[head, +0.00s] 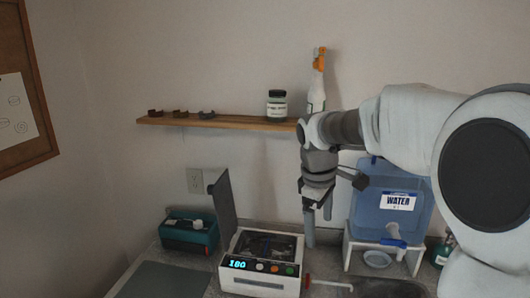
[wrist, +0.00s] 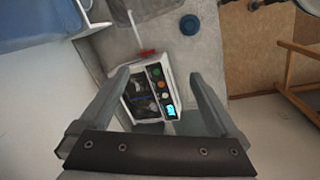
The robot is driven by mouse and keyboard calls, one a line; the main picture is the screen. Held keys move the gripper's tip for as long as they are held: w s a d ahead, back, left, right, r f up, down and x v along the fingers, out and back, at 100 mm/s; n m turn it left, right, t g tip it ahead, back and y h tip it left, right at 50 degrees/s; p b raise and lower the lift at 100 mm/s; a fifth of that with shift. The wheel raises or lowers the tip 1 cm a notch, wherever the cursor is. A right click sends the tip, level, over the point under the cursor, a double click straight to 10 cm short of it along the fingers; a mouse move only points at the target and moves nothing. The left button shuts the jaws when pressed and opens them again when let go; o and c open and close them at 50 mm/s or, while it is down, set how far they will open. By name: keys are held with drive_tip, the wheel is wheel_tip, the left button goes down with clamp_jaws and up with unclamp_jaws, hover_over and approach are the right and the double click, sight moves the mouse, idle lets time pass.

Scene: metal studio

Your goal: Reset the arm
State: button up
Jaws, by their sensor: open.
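My arm reaches in from the right in the head view, with the gripper (head: 318,204) pointing down in front of the wall, above the counter and to the left of the blue water container. In the wrist view the two fingers of my gripper (wrist: 160,76) stand wide apart with nothing between them. Below and beyond the fingers is a white machine (head: 262,262) with a raised dark lid and a lit blue display reading 180. The same machine shows between the fingertips in the wrist view (wrist: 152,92), apart from them.
A water container (head: 413,205) stands on a white stand at the right. A wooden shelf (head: 240,123) on the wall holds a jar (head: 277,105), a spray bottle (head: 317,90) and small dark pieces. A teal and dark box (head: 189,232) sits left of the machine.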

drive_tip(key=s+d+r+m+t+y, duration=0.1)
drive_tip(key=s+m+t, duration=0.2)
drive_tip(key=s+m, duration=0.8)
drive_tip(key=shift+s+d+t, duration=0.35)
drive_tip(key=shift+s+t, duration=0.05)
drive_tip(key=shift+s, duration=6.1)
